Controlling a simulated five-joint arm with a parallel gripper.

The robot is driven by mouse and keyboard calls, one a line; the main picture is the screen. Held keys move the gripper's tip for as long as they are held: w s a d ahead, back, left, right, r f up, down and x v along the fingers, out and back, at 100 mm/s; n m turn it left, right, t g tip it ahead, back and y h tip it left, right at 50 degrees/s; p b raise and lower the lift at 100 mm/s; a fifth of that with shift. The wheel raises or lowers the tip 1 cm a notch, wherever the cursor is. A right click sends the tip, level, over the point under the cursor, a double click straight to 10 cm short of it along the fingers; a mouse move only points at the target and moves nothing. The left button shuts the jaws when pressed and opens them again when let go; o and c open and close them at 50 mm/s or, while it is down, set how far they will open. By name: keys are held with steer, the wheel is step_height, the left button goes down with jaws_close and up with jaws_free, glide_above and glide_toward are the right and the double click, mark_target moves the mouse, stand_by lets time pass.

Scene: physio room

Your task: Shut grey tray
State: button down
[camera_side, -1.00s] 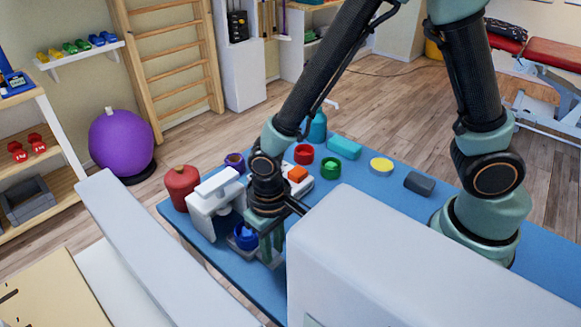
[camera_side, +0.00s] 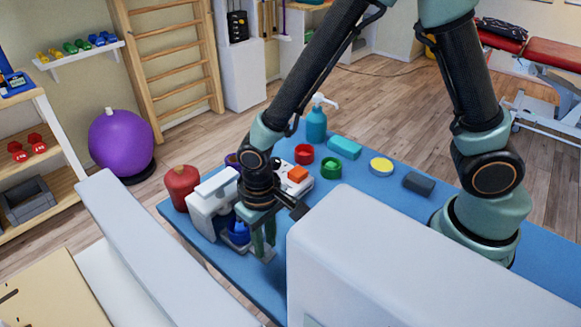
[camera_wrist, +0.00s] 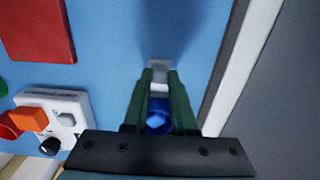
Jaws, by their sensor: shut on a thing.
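The white machine (camera_side: 208,212) stands at the left end of the blue mat. Its grey tray (camera_side: 268,256) sticks out at the front, partly open, with a blue item (camera_side: 237,231) in it close to the machine. My gripper (camera_side: 264,252) points down at the tray's outer end. In the wrist view its green fingers (camera_wrist: 160,78) are closed on the grey end piece of the tray (camera_wrist: 160,66). The blue item (camera_wrist: 157,120) shows between the fingers, partly hidden by the gripper's dark body.
A red jar (camera_side: 182,188) stands left of the machine. Behind my gripper are a white box with an orange top (camera_side: 297,174), red (camera_side: 304,154) and green (camera_side: 331,168) rings and a teal pump bottle (camera_side: 317,125). A large white block (camera_side: 410,255) stands close on the right.

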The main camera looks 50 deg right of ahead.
steer(key=w, duration=0.6)
steer(key=c, duration=0.7)
jaws_free()
steer(key=shift+s, duration=0.1)
steer(key=shift+r, duration=0.15)
step_height(320, 180, up, 12)
steer(key=shift+f, duration=0.1)
